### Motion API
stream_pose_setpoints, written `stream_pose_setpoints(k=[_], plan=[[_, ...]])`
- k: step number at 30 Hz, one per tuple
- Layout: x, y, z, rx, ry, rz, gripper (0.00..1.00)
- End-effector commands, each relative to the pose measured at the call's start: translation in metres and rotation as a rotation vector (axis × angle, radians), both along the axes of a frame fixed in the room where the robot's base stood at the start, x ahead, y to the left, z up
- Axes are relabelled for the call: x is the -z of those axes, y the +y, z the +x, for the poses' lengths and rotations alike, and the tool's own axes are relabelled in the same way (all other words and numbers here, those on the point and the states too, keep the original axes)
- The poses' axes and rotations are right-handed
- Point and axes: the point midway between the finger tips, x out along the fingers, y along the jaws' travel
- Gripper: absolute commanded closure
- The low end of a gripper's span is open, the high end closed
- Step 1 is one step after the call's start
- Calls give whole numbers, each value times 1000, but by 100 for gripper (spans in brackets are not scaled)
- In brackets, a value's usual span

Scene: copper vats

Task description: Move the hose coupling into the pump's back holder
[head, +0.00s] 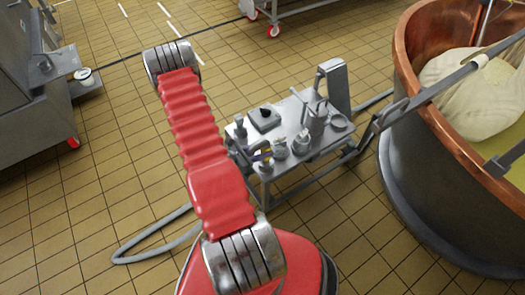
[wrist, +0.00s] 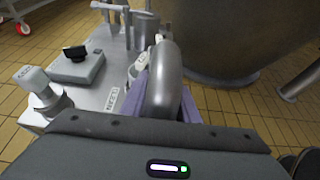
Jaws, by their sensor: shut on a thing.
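In the wrist view my gripper (wrist: 152,108) is shut on a smooth grey rounded piece (wrist: 166,75), which looks like the hose coupling. Purple finger pads show on both sides of it, and its lower end is hidden behind my gripper's dark housing. It is held over or beside the right edge of the grey cart top (wrist: 92,97), and I cannot tell whether it touches anything. I cannot tell which fitting is the pump's back holder.
A copper-rimmed vat (head: 430,120) is to the right. A hose (head: 150,255) lies on the floor.

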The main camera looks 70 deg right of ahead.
Motion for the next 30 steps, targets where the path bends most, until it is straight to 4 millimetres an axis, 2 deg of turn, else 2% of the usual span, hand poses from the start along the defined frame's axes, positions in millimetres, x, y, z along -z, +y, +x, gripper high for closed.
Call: stream_pose_setpoints(k=[11, 12, 21, 30], plan=[[0, 0, 0, -1, 0, -2, 99], [0, 0, 0, -1, 0, -2, 70], [1, 0, 0, 0, 1, -1, 50], [1, 1, 1, -1, 0, 1, 50]])
